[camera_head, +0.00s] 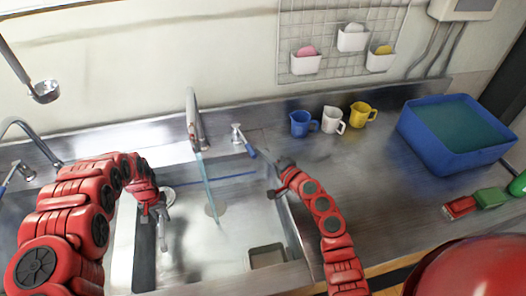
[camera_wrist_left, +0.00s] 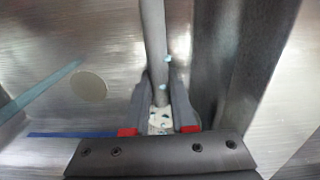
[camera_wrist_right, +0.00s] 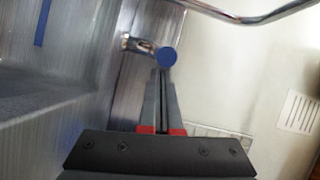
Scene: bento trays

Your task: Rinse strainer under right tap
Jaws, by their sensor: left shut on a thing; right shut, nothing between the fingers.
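The right tap (camera_head: 196,125) stands behind the sink, and a bluish water stream (camera_head: 208,185) runs from it into the basin. Its lever has a blue end (camera_head: 251,152), also seen in the right wrist view (camera_wrist_right: 167,57). My left gripper (camera_head: 156,212) is low over the sink, left of the stream, shut on a grey handle-like rod (camera_wrist_left: 153,40) with pale flecks near the fingers. I cannot make out a strainer bowl; the rod's far end is out of the wrist view. My right gripper (camera_wrist_right: 160,85) is shut and empty, its tips close to the lever's blue end; contact is unclear.
A drain (camera_wrist_left: 88,87) lies near the stream. Blue (camera_head: 301,124), white (camera_head: 332,120) and yellow (camera_head: 361,114) cups stand right of the taps. A blue tub (camera_head: 458,160) sits further right. Another tap (camera_head: 30,128) is at far left. Counter in front of the cups is clear.

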